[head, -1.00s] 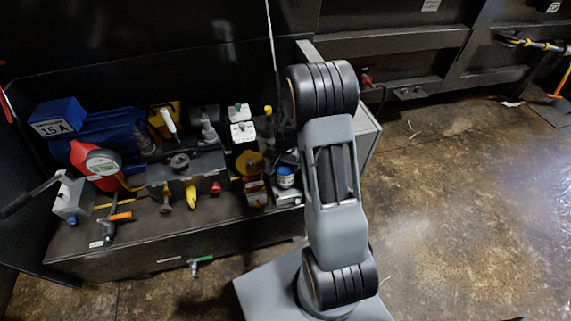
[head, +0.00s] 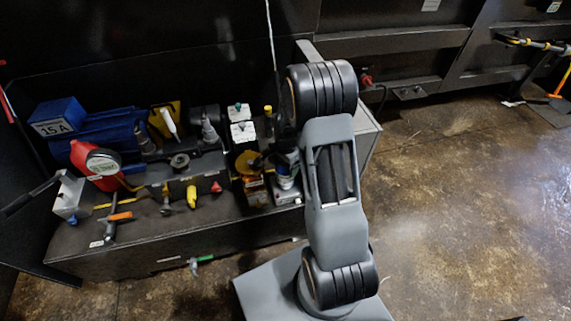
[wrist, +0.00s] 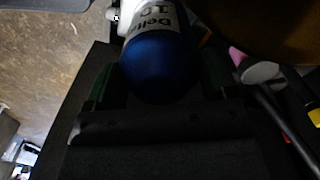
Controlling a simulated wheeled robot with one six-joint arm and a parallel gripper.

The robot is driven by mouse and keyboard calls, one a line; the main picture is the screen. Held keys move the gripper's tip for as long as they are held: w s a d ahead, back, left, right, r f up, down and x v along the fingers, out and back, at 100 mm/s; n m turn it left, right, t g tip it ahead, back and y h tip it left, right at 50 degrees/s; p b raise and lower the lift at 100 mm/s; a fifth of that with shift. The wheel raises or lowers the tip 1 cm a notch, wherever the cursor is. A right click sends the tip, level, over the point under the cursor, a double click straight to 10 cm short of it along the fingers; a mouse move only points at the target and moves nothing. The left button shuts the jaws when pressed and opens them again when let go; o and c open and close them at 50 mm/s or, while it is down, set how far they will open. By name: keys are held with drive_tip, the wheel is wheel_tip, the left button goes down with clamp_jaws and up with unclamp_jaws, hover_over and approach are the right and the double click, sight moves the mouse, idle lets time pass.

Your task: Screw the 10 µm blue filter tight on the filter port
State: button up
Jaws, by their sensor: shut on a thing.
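The blue filter (wrist: 158,68), with a white label that shows "10", fills the upper middle of the wrist view. My gripper (wrist: 160,80) is shut on it, with a green-edged finger on each side of its blue end. In the head view the filter (head: 286,182) shows small below my dark gripper, at the right end of the bench top, over a pale grey block (head: 287,197). The filter port itself is hidden, so I cannot tell how far the thread is seated.
Left of the filter stand a yellow round part (head: 248,162), white boxes (head: 242,131) and a dark valve block (head: 183,180). The floor at right is clear.

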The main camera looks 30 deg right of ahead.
drive_tip(key=m, duration=0.5)
idle(0.3)
drive_tip(key=o, duration=0.9)
drive_tip(key=n, duration=2)
drive_tip(key=shift+n, duration=0.3)
